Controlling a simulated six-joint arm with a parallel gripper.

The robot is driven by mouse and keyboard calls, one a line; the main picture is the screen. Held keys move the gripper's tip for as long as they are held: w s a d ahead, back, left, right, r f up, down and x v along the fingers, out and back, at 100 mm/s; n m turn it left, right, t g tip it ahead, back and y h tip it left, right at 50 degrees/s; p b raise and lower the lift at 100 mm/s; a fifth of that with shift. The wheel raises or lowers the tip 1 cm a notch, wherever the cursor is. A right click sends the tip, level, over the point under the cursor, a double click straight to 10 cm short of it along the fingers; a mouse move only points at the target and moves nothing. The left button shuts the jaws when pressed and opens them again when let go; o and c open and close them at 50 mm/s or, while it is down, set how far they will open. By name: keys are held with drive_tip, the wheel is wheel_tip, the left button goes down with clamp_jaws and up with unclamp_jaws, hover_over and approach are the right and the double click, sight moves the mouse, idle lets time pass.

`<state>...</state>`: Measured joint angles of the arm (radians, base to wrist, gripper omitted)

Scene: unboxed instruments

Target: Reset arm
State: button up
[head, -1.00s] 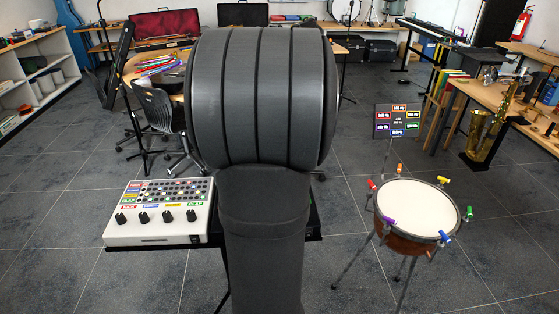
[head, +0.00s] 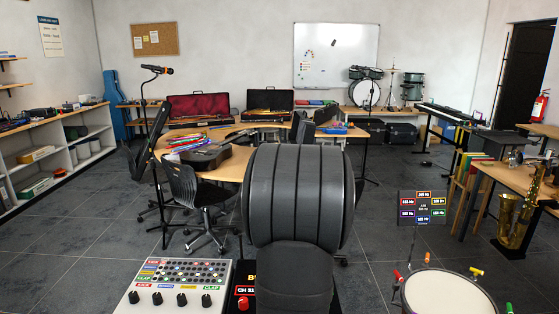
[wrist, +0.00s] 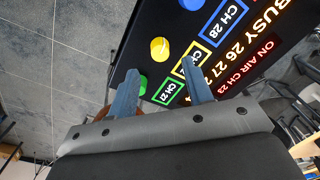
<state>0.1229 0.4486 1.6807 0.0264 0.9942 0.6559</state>
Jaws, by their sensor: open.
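My gripper (wrist: 160,92) shows in the wrist view with its two blue fingers apart and nothing between them. Beyond the fingers is a black panel (wrist: 130,70) with lit "BUSY" and "ON AIR CH 23" text, coloured channel frames, and yellow, blue and green knobs. In the head view my dark arm fills the middle and hides the gripper. A small part of the black panel (head: 243,283) with a red knob shows beside the arm, right of a white drum machine (head: 172,286) with black knobs.
A drum (head: 447,292) with coloured clips stands at the lower right, below a small sign panel (head: 421,207) on a stand. A microphone stand (head: 160,190) and a black chair (head: 190,195) are left of my arm. Grey floor (head: 385,235) lies open to the right.

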wheel_tip(320, 180, down, 6)
drive_tip(key=shift+a+r, duration=0.1)
drive_tip(key=shift+r, duration=0.05)
idle(0.4)
wheel_tip(320, 180, up, 18)
wheel_tip(320, 180, down, 18)
drive_tip(key=shift+f, duration=0.1)
drive_tip(key=n, duration=0.8)
drive_tip(key=shift+n, duration=0.3)
drive_tip(key=n, duration=0.3)
drive_tip(key=shift+w+n, duration=0.1)
drive_tip(key=shift+n, duration=2.2)
